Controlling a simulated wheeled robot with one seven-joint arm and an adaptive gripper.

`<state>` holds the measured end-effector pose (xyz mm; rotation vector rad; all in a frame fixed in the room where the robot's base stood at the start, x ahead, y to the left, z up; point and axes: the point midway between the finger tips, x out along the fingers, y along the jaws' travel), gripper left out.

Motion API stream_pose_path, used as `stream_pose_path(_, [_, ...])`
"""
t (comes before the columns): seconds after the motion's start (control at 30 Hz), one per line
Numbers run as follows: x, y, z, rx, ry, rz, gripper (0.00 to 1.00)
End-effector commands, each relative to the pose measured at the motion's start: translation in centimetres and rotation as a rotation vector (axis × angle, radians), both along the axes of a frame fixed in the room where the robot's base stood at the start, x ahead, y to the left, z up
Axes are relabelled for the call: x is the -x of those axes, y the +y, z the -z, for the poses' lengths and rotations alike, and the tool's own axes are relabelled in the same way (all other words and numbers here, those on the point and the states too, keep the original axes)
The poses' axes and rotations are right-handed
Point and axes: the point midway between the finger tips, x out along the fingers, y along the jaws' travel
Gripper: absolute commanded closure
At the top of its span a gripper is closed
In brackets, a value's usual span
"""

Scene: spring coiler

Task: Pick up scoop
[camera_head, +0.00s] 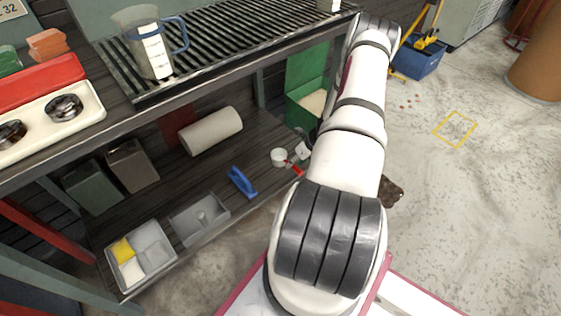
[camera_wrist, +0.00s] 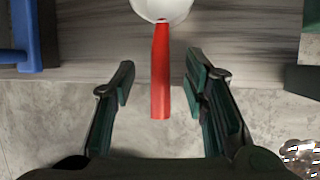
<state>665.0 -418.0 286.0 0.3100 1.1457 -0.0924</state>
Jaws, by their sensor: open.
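The scoop has a white bowl and a red handle. It lies on the lower shelf in the head view (camera_head: 279,157), its handle pointing toward the shelf's front edge. In the wrist view the red handle (camera_wrist: 160,72) points down the picture, past the shelf edge, and the bowl is cut off at the top. My gripper (camera_wrist: 161,78) is open, one finger on each side of the handle. Neither finger visibly touches it; the right finger looks nearer. In the head view my arm hides most of the gripper.
On the lower shelf (camera_head: 262,204) lie a blue-handled object (camera_head: 241,182), a grey tray (camera_head: 199,218), a divided bin (camera_head: 140,252) and a pale roll (camera_head: 210,131). A green box (camera_head: 304,108) stands at the back. The upper bench (camera_head: 215,68) overhangs the shelf.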

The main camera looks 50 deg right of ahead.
Motion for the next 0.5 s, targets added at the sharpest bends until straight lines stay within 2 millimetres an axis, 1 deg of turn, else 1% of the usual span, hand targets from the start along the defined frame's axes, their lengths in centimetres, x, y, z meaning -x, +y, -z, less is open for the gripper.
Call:
stream_pose_path(0.03, [-0.4,0.1,1.0,-0.001,0.0,-0.003,0.59])
stream_pose_path(0.2, [-1.4,0.3,3.1,-0.002,-0.001,-0.001,0.59])
stream_pose_path(0.3, [-1.7,0.3,3.4,0.0,0.0,-0.001,0.59])
stream_pose_path(0.47, [-1.7,0.2,3.2,0.001,-0.001,-0.001,0.59])
stream_pose_path(0.5, [-1.7,0.2,3.2,0.0,0.0,0.0,0.66])
